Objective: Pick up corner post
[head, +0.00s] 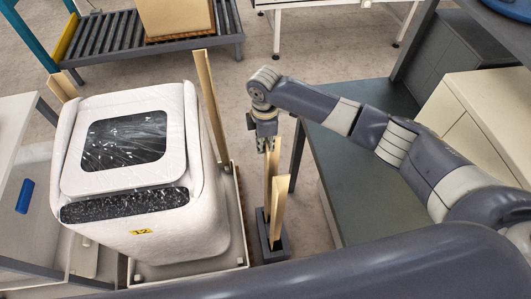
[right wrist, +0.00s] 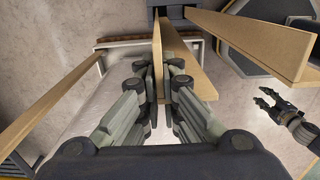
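Two pale wooden corner posts stand in a dark holder (head: 271,246) on the floor, in the middle of the head view. The taller post (head: 271,172) has its top between the fingers of my right gripper (head: 267,146). In the right wrist view that post (right wrist: 157,45) runs between both finger pads of the right gripper (right wrist: 158,73), which look closed against its sides. The shorter post (head: 279,208) stands beside it. It also shows in the right wrist view (right wrist: 195,72). My left gripper (right wrist: 274,104) shows open and empty at the right of the wrist view.
A white padded appliance (head: 125,225) stands left of the holder, with wooden posts upright at its corners (head: 210,100) (head: 62,87). A dark-topped bench (head: 360,185) is close on the right. A roller conveyor (head: 105,40) with a cardboard box (head: 175,15) is behind. Bare floor lies between.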

